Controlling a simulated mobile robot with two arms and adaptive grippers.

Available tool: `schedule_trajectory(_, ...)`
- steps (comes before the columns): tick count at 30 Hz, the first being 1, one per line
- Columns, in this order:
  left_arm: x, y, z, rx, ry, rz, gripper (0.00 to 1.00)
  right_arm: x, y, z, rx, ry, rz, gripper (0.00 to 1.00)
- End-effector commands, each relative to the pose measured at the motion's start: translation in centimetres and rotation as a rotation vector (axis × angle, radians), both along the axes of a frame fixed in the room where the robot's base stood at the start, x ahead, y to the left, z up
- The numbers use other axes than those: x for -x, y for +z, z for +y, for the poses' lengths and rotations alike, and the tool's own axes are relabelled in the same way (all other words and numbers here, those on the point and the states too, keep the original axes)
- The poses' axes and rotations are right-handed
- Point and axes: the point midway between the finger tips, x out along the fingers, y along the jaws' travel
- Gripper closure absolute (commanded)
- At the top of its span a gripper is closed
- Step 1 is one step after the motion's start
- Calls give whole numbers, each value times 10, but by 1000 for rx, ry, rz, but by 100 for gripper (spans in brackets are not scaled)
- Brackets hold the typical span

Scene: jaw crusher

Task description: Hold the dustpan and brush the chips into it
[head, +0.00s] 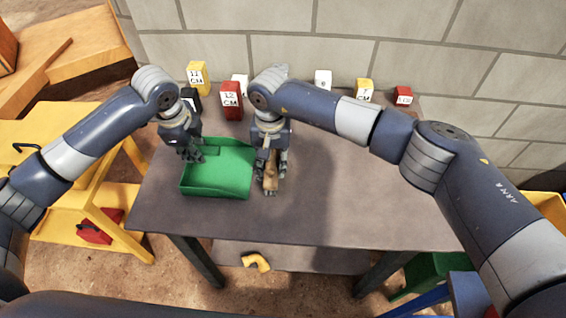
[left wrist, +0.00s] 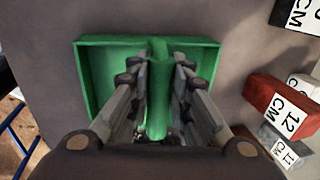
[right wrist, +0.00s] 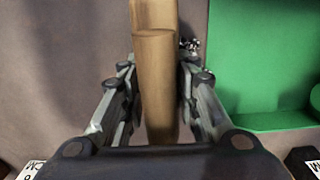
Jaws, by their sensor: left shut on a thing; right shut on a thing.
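The green dustpan (head: 232,172) rests on the table left of centre. My left gripper (head: 192,155) is shut on its handle, which shows between the fingers in the left wrist view (left wrist: 158,85). My right gripper (head: 270,165) is shut on the brown wooden brush (head: 271,185), just right of the dustpan. In the right wrist view the brush (right wrist: 155,70) stands between the fingers, with a gap to the dustpan (right wrist: 265,60). Small dark and pale specks, perhaps chips (right wrist: 190,44), show beside the brush there. The brush's lower end is not clear.
The grey table (head: 350,205) is bare at right. Labelled blocks line its back edge, including a red one (head: 231,100) and a yellow one (head: 198,77), near a block wall (head: 400,55). A yellow bent piece (head: 256,262) lies below the table.

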Motion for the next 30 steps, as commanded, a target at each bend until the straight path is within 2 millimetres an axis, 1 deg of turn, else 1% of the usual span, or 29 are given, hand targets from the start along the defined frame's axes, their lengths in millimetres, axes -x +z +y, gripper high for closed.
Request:
schedule_trajectory(1, 0, 0, 0, 1, 0, -1, 100, 2, -2, 6, -1, 3, 3, 100)
schedule_trajectory(5, 0, 0, 0, 1, 0, -1, 100, 2, -2, 15, -1, 2, 2, 100)
schedule_trajectory(11, 0, 0, 0, 1, 0, -1, 100, 2, -3, 19, -1, 2, 2, 100)
schedule_trajectory(30, 0, 0, 0, 1, 0, -1, 100, 2, -1, 44, -1, 3, 4, 100)
